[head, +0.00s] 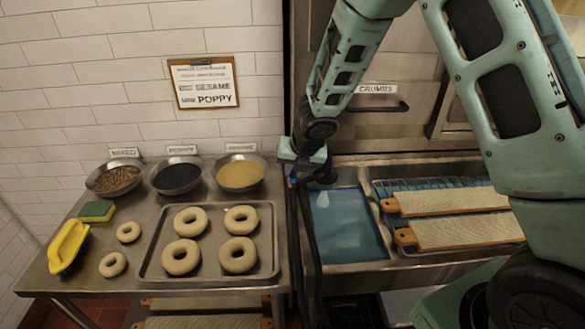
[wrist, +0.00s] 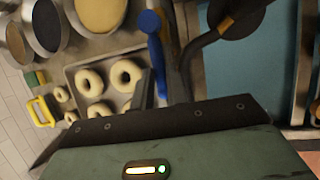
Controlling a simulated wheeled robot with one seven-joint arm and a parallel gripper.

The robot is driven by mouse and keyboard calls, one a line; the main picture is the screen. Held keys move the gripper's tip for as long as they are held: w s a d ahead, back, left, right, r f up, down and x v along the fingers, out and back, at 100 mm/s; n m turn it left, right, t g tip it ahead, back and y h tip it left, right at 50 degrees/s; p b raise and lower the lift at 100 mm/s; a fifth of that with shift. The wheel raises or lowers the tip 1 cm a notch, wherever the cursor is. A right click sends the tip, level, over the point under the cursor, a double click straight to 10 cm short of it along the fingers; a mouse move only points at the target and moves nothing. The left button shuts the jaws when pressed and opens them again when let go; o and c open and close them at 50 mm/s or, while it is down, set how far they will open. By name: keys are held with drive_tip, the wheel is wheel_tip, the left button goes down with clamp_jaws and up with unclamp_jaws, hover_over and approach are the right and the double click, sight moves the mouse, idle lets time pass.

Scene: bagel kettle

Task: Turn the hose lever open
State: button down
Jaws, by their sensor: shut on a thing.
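The hose lever (wrist: 155,52) is a blue bar with a round knob at its upper end in the wrist view. It lies along the right edge of the bagel table. Only a small blue spot (head: 292,182) of it shows in the head view, below my gripper (head: 304,172). My gripper is shut on the lever; a dark finger lies against its lower part in the wrist view. The exact contact is partly hidden. The dark hose fitting (wrist: 208,38), with an orange band, curves just right of the lever.
Left is a steel table with a tray (head: 150,262) of bagels, seed bowls (head: 178,178), a sponge (head: 97,211) and a yellow-handled tool (head: 68,246). Right is a blue water basin (head: 345,228) with boards (head: 460,232) beside it. A dark hose (head: 312,240) hangs between them.

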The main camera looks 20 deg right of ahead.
idle(0.3)
drive_tip(key=c, duration=1.4)
unclamp_jaws()
drive_tip(key=shift+r, duration=0.15)
drive_tip(key=p+v, duration=0.9)
drive_tip(key=v, duration=0.8)
drive_tip(key=shift+d+r, duration=0.1)
drive_tip(key=shift+s, duration=0.1)
